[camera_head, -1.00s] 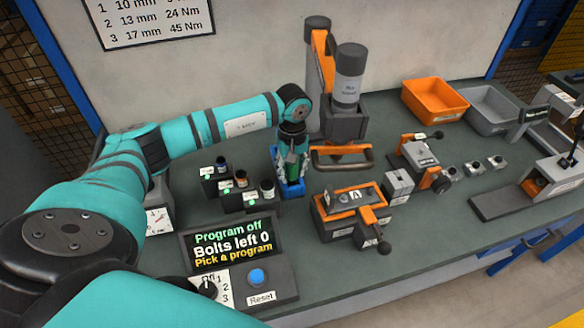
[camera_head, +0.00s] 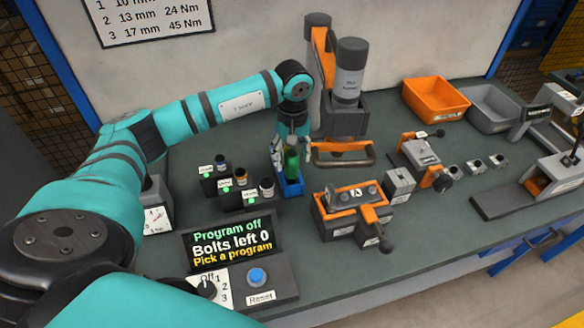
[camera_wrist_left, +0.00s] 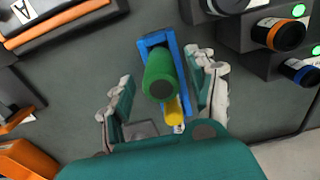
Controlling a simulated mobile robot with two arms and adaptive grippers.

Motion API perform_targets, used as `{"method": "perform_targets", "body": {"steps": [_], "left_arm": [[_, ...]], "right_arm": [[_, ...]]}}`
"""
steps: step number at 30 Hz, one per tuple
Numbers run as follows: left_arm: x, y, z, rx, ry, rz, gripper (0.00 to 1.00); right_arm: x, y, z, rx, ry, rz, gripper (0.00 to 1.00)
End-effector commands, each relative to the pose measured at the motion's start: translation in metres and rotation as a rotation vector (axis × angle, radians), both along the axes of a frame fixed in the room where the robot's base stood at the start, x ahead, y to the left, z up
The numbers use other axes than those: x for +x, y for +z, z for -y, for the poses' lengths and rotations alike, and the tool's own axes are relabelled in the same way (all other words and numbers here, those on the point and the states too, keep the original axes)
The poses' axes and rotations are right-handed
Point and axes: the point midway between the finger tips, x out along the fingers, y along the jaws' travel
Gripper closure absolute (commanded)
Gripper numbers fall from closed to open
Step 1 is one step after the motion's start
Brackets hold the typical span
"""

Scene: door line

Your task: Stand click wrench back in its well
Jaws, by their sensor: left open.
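The click wrench has a green handle (camera_head: 291,160) and stands upright in a blue well (camera_head: 292,188) on the bench. In the left wrist view the green handle (camera_wrist_left: 160,75) is seen end-on, inside the blue frame of the well (camera_wrist_left: 172,40). A yellow part (camera_wrist_left: 173,112) shows beside it. My left gripper (camera_head: 287,148) is over the well, its fingers open on either side of the handle, with gaps visible in the wrist view (camera_wrist_left: 163,97). The wrench's lower end is hidden in the well. My right gripper is not in view.
Several dark socket holders (camera_head: 240,190) stand left of the well. The program panel (camera_head: 228,245) is in front. An orange bin (camera_head: 436,100) stands at the back right.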

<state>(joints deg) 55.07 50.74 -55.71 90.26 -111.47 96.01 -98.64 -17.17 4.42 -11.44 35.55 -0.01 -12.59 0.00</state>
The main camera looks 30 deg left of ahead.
Motion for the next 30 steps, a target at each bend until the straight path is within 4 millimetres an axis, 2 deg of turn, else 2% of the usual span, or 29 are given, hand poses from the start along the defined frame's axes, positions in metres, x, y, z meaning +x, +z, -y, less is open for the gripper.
{"method": "perform_targets", "body": {"steps": [1,6,12,17,30], "left_arm": [[0.002,0.01,0.0,0.0,0.0,0.006,0.42],[0.001,0.045,0.0,0.001,0.0,0.003,0.42],[0.001,0.07,0.0,0.001,0.0,0.001,0.42],[0.0,0.076,0.001,-0.001,0.0,-0.001,0.42],[0.0,0.075,0.001,0.0,0.0,-0.001,0.42]], "right_arm": [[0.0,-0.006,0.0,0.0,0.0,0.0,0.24],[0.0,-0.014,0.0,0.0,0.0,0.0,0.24],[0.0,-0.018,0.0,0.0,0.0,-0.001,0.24],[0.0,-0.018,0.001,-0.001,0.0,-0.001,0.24],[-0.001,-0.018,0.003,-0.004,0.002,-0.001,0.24]]}}
